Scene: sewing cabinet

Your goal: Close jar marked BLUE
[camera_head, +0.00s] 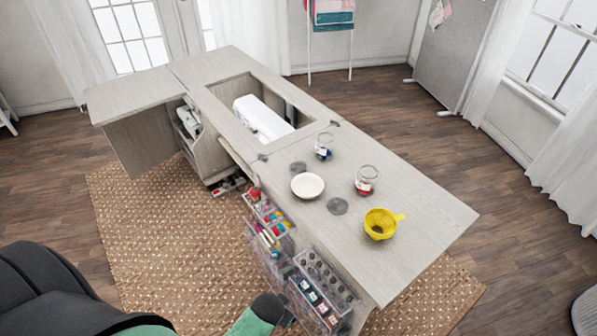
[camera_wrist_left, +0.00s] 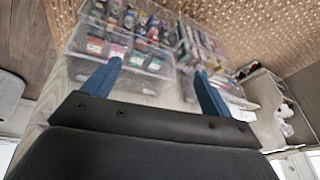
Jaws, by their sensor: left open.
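A glass jar with blue in its lower part (camera_head: 323,153) stands on the tabletop in the head view; its marking is too small to read, and its top looks open. A grey disc (camera_head: 298,167) that looks like a lid lies flat beside it, to the left and nearer. Clear organizers (camera_wrist_left: 120,45) appear beyond the fingers. My right gripper is not seen.
A white dish (camera_head: 307,186) and a yellow funnel-like cup (camera_head: 381,223) stand on the cabinet top (camera_head: 430,215). A white machine (camera_head: 262,119) sits in the recess. Organizers (camera_head: 318,290) hang along the near side. The right end of the top is clear.

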